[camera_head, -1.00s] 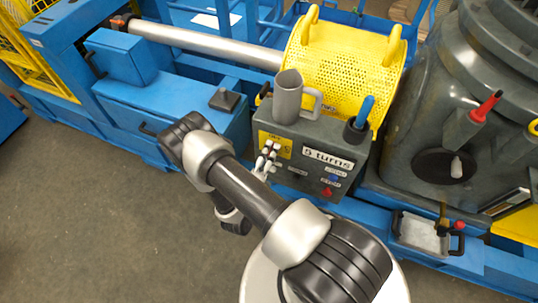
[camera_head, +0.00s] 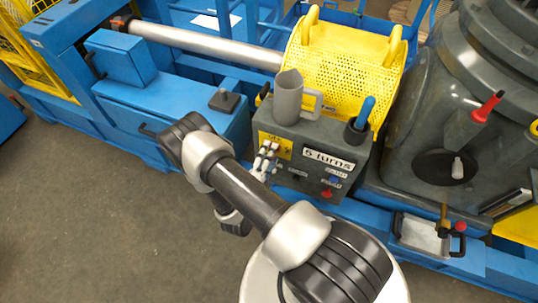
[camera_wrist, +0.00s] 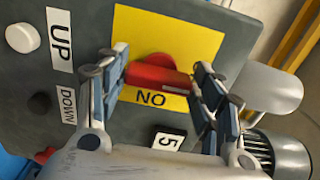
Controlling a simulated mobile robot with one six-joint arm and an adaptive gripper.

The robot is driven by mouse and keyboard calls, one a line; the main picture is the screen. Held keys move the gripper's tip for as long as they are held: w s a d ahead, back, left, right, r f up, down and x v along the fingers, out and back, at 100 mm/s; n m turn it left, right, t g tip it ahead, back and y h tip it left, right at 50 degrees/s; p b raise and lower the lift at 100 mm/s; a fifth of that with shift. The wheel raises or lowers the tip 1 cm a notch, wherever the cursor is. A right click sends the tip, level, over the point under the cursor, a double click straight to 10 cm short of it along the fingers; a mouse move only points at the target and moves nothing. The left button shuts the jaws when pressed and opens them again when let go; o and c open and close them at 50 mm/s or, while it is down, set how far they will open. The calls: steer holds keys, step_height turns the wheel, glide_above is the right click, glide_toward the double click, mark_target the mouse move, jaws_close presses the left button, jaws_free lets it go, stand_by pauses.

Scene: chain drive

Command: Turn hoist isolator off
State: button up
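The hoist isolator is a red rotary handle (camera_wrist: 158,77) on a yellow plate (camera_wrist: 205,45), at the left of the grey control box's front. In the wrist view the handle lies nearly level across the picture, above lettering that reads "NO" in this view. My gripper (camera_wrist: 160,88) is open, one finger near each end of the red handle. I cannot tell whether the fingers touch it. In the head view my gripper (camera_head: 265,160) is at the yellow plate (camera_head: 278,145) and hides the handle.
The control box (camera_head: 313,185) carries UP and DOWN buttons and a turns label (camera_head: 328,160). A grey mug (camera_head: 290,97) and a dark cup with a blue-handled tool (camera_head: 358,125) stand on top. A yellow perforated guard (camera_head: 340,65) is behind. A grey machine (camera_head: 425,140) stands at right.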

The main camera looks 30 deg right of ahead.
steer(key=o, duration=0.4)
steer(key=v, duration=1.2)
stand_by(0.5)
